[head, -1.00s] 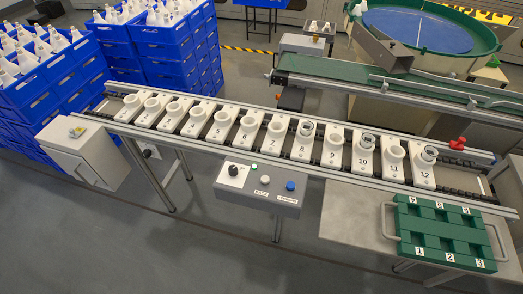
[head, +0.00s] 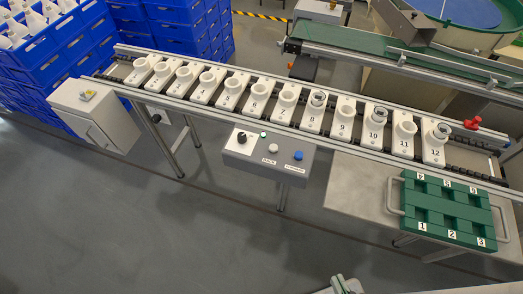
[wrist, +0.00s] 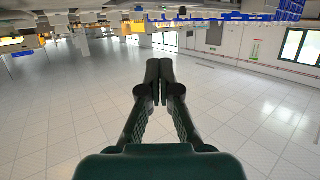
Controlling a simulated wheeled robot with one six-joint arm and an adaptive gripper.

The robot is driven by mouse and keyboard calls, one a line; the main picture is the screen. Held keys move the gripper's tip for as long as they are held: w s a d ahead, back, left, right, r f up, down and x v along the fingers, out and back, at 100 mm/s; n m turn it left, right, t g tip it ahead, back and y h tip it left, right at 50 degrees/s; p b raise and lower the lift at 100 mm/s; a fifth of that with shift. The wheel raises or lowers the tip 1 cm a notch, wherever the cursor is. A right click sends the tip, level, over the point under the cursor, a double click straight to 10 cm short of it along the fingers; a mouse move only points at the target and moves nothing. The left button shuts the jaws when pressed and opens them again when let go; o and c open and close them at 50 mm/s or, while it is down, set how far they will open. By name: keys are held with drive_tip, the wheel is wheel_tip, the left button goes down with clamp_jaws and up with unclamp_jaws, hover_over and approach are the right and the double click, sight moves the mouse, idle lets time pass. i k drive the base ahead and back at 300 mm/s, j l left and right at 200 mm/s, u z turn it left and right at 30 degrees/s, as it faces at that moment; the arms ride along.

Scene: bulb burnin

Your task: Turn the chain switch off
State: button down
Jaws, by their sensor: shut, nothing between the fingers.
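The control box (head: 262,168) hangs on the front of the conveyor in the head view. It carries a black rotary knob (head: 242,137) on a white plate, a lit green lamp (head: 263,135), a white button (head: 273,148) and a blue button (head: 299,155). The black knob looks like the chain switch; its label is too small to read. My gripper (wrist: 159,68) shows in the wrist view, shut with its fingertips together and empty. It faces an open tiled floor, and the control box is not in that view.
The conveyor (head: 330,135) carries a row of numbered white holders, some with glass-like pieces. A grey cabinet (head: 92,115) with a yellow-topped part stands at its left end. A green tray (head: 450,207) lies on a side table (head: 360,190). Blue crates stand at left. The front floor is mostly clear.

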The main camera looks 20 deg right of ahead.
sight(242, 138)
drive_tip(key=i+l+u, duration=0.1)
drive_tip(key=u, duration=0.25)
drive_tip(key=i+l+u, duration=0.2)
drive_tip(key=u, duration=0.15)
drive_tip(key=i, duration=0.05)
